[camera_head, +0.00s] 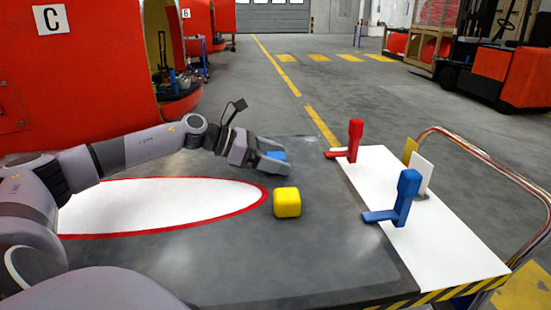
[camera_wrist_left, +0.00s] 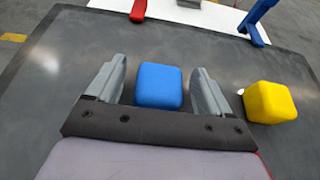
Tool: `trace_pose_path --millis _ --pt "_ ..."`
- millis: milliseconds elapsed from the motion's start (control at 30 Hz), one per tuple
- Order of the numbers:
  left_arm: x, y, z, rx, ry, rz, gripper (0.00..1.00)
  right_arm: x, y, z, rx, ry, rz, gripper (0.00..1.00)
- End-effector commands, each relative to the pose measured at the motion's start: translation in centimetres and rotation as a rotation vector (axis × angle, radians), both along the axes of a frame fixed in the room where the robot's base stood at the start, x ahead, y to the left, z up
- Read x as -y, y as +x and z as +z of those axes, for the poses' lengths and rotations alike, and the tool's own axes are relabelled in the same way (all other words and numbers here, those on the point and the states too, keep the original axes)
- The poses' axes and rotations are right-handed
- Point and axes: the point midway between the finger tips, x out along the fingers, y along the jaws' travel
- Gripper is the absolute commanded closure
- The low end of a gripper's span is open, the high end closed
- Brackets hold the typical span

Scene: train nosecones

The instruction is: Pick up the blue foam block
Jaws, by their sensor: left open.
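The blue foam block (camera_head: 276,156) lies on the dark grey table top, partly hidden by my left gripper (camera_head: 271,155) in the head view. In the left wrist view the blue foam block (camera_wrist_left: 159,86) sits between the two open fingers of my left gripper (camera_wrist_left: 162,90). A gap shows on each side of it, wider on the right. The block rests upright with its top face in view. My right gripper is in neither view.
A yellow block (camera_head: 287,202) stands close by on the table, right of the gripper in the left wrist view (camera_wrist_left: 270,102). A red lever (camera_head: 354,141) and a blue lever (camera_head: 405,198) stand on a white panel (camera_head: 440,235). A white oval with red border (camera_head: 150,205) marks the table's left.

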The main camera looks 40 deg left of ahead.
Motion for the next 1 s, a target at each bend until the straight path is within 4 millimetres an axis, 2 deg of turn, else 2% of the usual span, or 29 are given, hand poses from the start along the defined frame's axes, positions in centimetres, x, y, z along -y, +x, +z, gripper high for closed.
trace_pose_path --millis 267,300,433,800,1000 --pt "0.1 0.1 -0.1 0.0 0.0 0.001 0.19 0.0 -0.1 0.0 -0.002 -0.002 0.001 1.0" --pt "0.1 0.1 -0.1 0.0 0.0 0.0 0.32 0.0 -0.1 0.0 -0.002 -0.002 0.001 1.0" --pt "0.1 0.1 -0.1 0.0 0.0 0.0 0.74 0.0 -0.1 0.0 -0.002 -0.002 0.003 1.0" --pt "0.0 0.1 0.0 0.001 0.001 0.001 0.74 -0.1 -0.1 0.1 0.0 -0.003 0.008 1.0" --pt "0.0 0.1 1.4 0.004 0.002 0.0 0.74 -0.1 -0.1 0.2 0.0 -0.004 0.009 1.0"
